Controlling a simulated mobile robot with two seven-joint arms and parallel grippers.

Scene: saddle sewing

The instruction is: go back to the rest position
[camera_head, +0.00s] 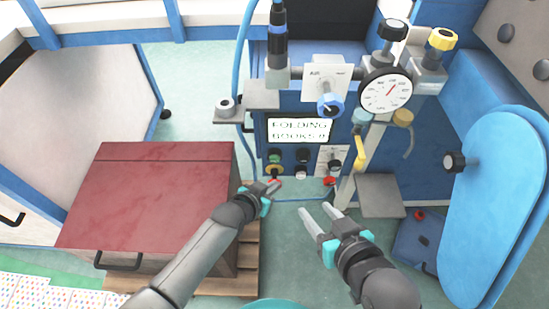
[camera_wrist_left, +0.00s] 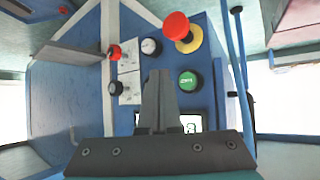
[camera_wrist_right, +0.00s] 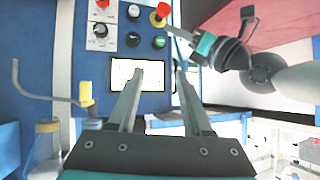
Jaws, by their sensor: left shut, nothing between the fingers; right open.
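My left gripper (camera_head: 271,187) is shut and empty in front of the lower part of the blue machine's control panel (camera_head: 300,150). In the left wrist view its closed fingers (camera_wrist_left: 158,95) point at the panel, below the red emergency button (camera_wrist_left: 177,26) and beside the green button (camera_wrist_left: 187,81). My right gripper (camera_head: 318,210) is open and empty, in front of the panel's lower right. In the right wrist view its spread fingers (camera_wrist_right: 156,95) frame the lit display (camera_wrist_right: 137,74), and my left gripper (camera_wrist_right: 215,35) shows at the upper right.
A red-topped box (camera_head: 150,195) with a handle stands on a wooden pallet (camera_head: 247,255) at the left. A pressure gauge (camera_head: 386,92), knobs and hoses sit above the panel. A rounded blue panel (camera_head: 500,200) stands at the right. Green floor shows below the grippers.

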